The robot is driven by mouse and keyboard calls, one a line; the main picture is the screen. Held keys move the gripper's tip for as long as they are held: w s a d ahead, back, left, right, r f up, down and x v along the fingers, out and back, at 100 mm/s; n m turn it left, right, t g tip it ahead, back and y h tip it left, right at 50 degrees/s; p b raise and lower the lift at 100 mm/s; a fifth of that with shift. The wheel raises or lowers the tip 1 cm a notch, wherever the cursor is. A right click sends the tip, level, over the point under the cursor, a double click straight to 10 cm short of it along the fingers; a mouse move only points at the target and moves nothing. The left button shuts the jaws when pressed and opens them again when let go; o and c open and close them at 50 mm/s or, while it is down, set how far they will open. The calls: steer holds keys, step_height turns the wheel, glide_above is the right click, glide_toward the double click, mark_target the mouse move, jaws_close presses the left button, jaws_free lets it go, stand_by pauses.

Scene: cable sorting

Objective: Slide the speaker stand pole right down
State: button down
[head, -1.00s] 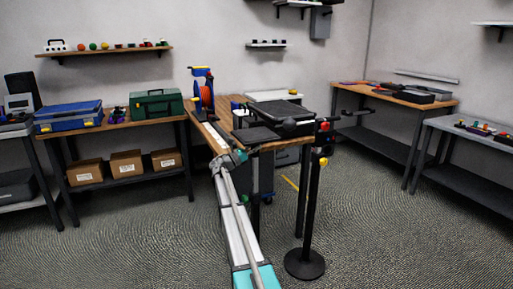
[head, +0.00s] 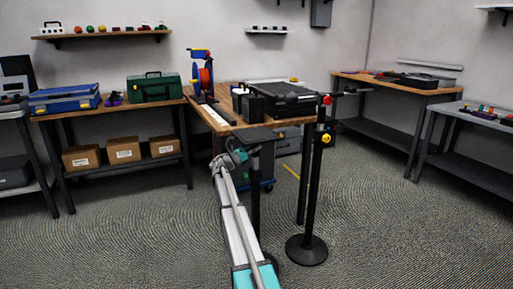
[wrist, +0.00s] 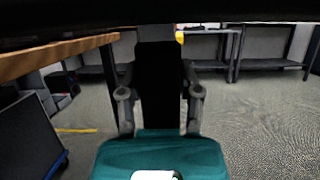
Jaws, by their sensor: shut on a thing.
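The speaker stand pole (head: 255,200) is a dark upright post in front of the wooden workbench, with a flat black plate (head: 252,137) on top. Its foot is partly hidden behind my arm. My gripper (head: 239,156) is at the upper part of the pole, just below the plate. In the wrist view the black pole (wrist: 160,85) stands upright between the two fingers, which are shut on it. The underside of the plate (wrist: 160,10) fills the top of that view.
Another black stand (head: 311,190) with a round base (head: 306,249), red knob and yellow knob (head: 326,139) stands close on the right. The workbench (head: 222,122) behind holds a black case (head: 285,97) and an orange reel (head: 206,78). Floor to the right is open.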

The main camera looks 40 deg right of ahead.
mark_target(252, 154)
step_height(252, 154, down, 3)
steer(key=shift+a+f+b, duration=0.1)
steer(key=shift+b, duration=1)
steer(key=shift+s, duration=0.15)
steer(key=shift+a, duration=0.1)
steer(key=shift+c, duration=1.8)
jaws_free()
steer(key=shift+f, duration=0.1)
steer(key=shift+o, duration=0.4)
steer(key=shift+w, duration=0.2)
